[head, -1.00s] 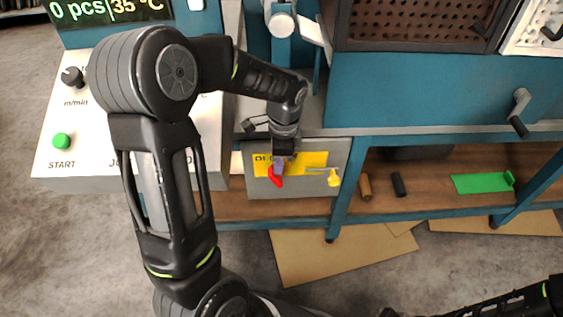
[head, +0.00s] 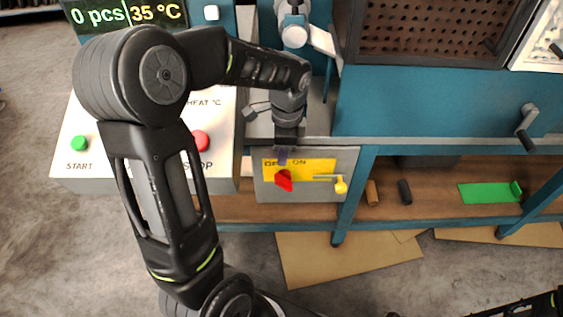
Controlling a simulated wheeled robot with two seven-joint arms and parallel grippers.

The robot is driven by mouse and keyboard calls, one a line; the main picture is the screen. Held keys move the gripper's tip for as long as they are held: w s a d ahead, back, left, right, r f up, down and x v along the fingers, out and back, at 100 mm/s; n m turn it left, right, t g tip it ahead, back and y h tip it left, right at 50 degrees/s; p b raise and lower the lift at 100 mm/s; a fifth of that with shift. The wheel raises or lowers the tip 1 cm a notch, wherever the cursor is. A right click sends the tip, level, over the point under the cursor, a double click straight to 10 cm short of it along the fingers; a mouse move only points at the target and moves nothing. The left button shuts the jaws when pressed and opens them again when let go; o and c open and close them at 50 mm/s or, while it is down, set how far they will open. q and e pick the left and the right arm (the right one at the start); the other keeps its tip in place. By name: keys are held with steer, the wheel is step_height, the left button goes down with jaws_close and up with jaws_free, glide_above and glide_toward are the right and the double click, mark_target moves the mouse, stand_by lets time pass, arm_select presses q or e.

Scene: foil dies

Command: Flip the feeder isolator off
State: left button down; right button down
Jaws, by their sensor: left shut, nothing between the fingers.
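The feeder isolator is a grey box (head: 307,195) with a yellow plate (head: 314,164) on its front, lettered with ON and a partly covered word that reads like OFF. Its red handle (head: 284,181) sits at the lower left of the plate, tilted, its lower end towards the lower right. My left gripper (head: 282,158) is shut and empty, just above the red handle, over the plate's top edge. I cannot tell whether the fingertips touch the handle. My right gripper is not in view; only part of that arm shows at the bottom right.
A yellow padlock-like piece (head: 341,186) hangs from a thin bar right of the handle. A control panel with a green START button (head: 79,143) and red STOP button (head: 200,141) is at left. A green tray (head: 489,193) and two small cylinders lie on the shelf at right.

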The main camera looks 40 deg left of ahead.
arm_select(q)
steer(key=shift+r, duration=0.9)
steer(key=w+d+r+p, duration=0.2)
steer(key=d+r+p, duration=0.1)
steer(key=r, duration=0.1)
steer(key=shift+w+d+r, duration=0.25)
steer(key=shift+w+d, duration=0.05)
